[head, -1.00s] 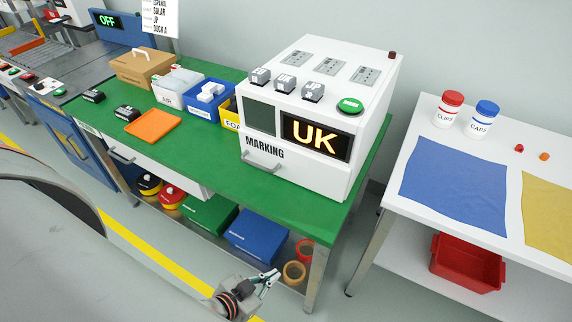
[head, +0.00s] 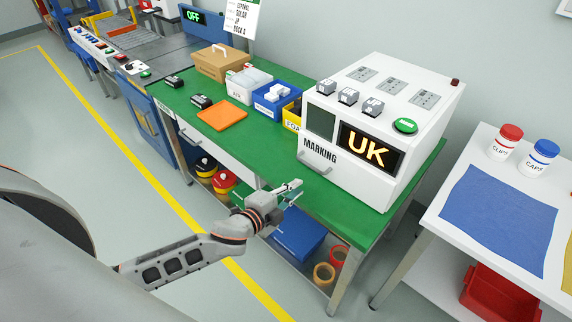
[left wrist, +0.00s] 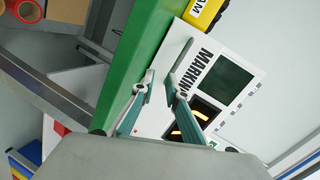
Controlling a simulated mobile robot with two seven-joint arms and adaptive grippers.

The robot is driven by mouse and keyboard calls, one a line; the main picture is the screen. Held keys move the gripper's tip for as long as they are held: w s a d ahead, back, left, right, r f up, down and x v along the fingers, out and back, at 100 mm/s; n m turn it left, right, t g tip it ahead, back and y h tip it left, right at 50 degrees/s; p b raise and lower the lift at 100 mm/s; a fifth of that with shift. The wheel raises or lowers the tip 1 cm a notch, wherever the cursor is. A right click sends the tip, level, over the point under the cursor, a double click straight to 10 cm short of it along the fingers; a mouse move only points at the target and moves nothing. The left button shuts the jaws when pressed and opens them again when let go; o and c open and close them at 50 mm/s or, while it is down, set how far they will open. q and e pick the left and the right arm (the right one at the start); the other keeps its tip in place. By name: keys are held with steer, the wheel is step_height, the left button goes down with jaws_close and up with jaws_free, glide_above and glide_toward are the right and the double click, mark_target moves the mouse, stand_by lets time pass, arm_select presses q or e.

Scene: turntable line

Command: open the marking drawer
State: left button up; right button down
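The white marking machine (head: 395,105) stands on the green bench, with a lit "UK" display. Its marking drawer (head: 345,178) is the low white front labelled "MARKING"; it looks shut. The drawer's grey handle (head: 314,166) is at its left part. My left gripper (head: 292,191) is in front of and below the handle, apart from it, over the bench's front edge. In the left wrist view, the gripper (left wrist: 159,80) has its fingers apart with nothing between them, and the "MARKING" label (left wrist: 196,72) shows just beyond. My right gripper is not in view.
The green bench (head: 255,150) carries an orange tray (head: 222,115), bins and a cardboard box (head: 223,62). A lower shelf holds a blue box (head: 300,232) and tape rolls (head: 324,273). A white table (head: 430,215) stands at right. Floor is clear in front.

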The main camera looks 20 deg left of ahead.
mark_target(308, 164)
arm_select(q)
steer(key=w+m, duration=0.1)
steer(key=w+a+r+m+h, duration=0.1)
steer(key=w+a+r+m, duration=0.1)
steer(key=m, duration=0.1)
steer(key=shift+w+r, duration=0.1)
steer(key=shift+w, duration=0.25)
steer(key=x, duration=0.7)
steer(key=shift+w+d, duration=0.2)
steer(key=shift+d, duration=0.05)
jaws_close()
steer(key=shift+s, duration=0.1)
